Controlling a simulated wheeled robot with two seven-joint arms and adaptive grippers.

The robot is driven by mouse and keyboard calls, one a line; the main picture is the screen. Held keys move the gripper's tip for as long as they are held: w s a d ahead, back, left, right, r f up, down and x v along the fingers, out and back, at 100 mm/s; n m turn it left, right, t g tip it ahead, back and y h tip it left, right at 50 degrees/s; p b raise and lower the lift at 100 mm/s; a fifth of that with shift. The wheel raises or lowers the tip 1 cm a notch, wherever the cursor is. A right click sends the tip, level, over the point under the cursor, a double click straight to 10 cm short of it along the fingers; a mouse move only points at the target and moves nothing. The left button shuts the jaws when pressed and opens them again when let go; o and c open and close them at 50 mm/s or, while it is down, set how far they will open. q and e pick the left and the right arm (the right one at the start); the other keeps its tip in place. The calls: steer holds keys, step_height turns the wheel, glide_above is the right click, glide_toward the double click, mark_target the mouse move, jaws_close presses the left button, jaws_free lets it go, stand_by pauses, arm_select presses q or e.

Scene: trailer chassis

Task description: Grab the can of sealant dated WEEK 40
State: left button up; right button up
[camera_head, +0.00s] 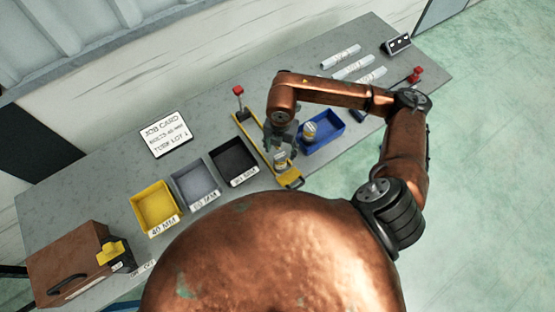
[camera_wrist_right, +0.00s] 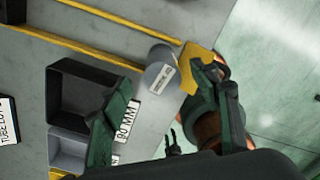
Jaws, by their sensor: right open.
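A grey can with a white label (camera_wrist_right: 161,76) shows in the wrist view between the two green fingers of my right gripper (camera_wrist_right: 163,88). Its label print is too small to read. In the head view this can (camera_head: 281,161) stands at the near end of a yellow-edged rack (camera_head: 292,183), just below my open right gripper (camera_head: 281,149). I cannot tell whether the fingers touch it. A second can (camera_head: 309,130) is in the blue bin (camera_head: 328,142), right of the gripper; its date cannot be read. My left gripper is out of view.
Yellow (camera_head: 153,208), grey (camera_head: 195,186) and black (camera_head: 233,161) bins stand left of the rack. A job card (camera_head: 166,134) lies behind them. White tubes (camera_head: 351,66) lie at the far right. A brown box (camera_head: 78,262) stands at the near left.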

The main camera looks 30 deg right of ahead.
steer(key=f, duration=0.5)
steer(key=f+p, duration=0.1)
steer(key=f, duration=0.1)
steer(key=shift+s+a+f, duration=0.2)
steer(key=shift+s, duration=0.1)
steer(key=shift+c, duration=0.2)
steer(key=c, duration=1.4)
steer(key=shift+r, duration=0.1)
